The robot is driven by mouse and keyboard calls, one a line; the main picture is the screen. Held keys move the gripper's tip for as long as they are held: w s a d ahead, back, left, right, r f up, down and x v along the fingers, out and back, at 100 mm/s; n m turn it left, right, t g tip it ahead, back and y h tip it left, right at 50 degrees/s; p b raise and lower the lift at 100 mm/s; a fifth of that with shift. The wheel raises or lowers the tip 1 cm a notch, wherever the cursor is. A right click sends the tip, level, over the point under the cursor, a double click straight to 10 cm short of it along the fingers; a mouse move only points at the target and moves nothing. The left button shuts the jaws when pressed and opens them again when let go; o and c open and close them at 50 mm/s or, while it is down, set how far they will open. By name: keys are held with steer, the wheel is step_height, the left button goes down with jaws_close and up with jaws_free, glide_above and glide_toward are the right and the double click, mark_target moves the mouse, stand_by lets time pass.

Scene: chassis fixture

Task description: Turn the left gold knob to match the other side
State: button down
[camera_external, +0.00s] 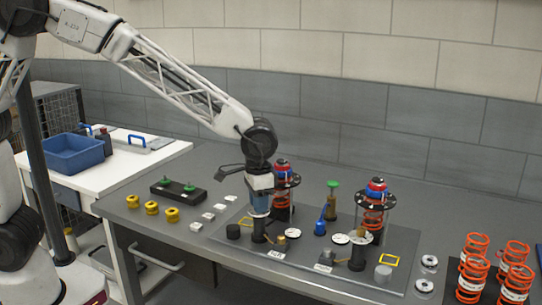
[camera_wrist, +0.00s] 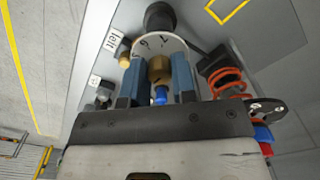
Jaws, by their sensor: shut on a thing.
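My gripper (camera_external: 259,212) is over the left side of the fixture plate, pointing down. In the wrist view its two blue fingers (camera_wrist: 158,70) are shut on the left gold knob (camera_wrist: 160,68), one on each side. The knob stands in front of a white dial disc (camera_wrist: 174,43) with dark marks. A "left" label (camera_wrist: 112,40) lies beside it. In the external view my gripper hides the left knob. The right-hand gold knob (camera_external: 361,232) appears on a white disc at the right station; its exact angle is too small to read.
Orange-spring assemblies (camera_external: 375,215) stand behind each station. A green-topped post (camera_external: 332,196) and a blue part (camera_external: 321,226) stand between them.

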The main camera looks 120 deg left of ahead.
steer(key=m, duration=0.5)
steer(key=shift+m, duration=0.3)
steer(key=c, duration=1.1)
jaws_free()
steer(key=shift+r, duration=0.1)
steer(key=shift+r, duration=3.4)
steer(key=shift+d, duration=0.1)
